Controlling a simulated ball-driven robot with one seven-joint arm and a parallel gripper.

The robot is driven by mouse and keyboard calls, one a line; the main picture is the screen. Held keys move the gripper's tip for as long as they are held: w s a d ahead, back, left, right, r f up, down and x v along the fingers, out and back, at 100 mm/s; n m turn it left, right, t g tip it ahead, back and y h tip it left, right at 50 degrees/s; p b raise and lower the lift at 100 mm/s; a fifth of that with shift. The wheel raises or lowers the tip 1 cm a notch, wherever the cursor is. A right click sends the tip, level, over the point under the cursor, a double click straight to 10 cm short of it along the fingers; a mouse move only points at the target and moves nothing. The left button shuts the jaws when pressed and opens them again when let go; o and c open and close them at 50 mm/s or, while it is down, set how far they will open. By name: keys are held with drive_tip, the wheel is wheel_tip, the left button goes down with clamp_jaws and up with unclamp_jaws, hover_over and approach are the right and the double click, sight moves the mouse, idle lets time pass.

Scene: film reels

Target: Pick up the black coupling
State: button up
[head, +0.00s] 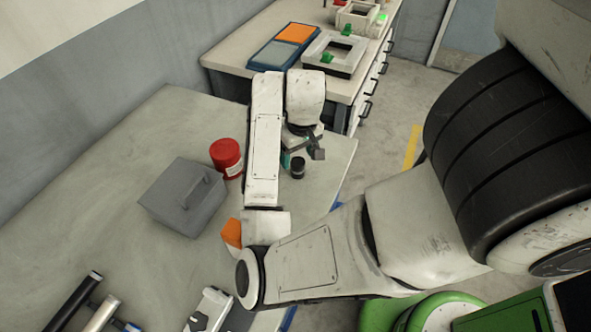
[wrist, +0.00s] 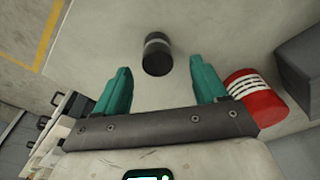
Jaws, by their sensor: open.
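The black coupling (wrist: 157,57) is a short dark cylinder with a lighter grey band, on the grey table top. In the wrist view it lies ahead of the gap between my fingertips, apart from both. In the head view the coupling (head: 298,168) stands close beside my gripper. My gripper (wrist: 160,82) is open and empty, with its two teal fingers spread wide. In the head view my gripper (head: 292,160) is partly hidden by my own arm.
A red can (head: 227,157) with a white label and a grey lidded box (head: 182,197) stand left of my arm. An orange thing (head: 231,232) is partly hidden by my arm. Dark and silver rods (head: 75,301) lie at the front left. A drawer bench (head: 233,56) stands behind.

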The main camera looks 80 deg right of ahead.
sight(298, 162)
drive_tip(key=shift+w+d+f+p, duration=0.1)
drive_tip(key=shift+d+f+p, duration=0.1)
drive_tip(key=shift+f, duration=1.3)
drive_tip(key=shift+w+d+f+p, duration=0.1)
drive_tip(key=shift+d+f+p, duration=0.1)
drive_tip(key=shift+f, duration=1.3)
drive_tip(key=c, duration=1.2)
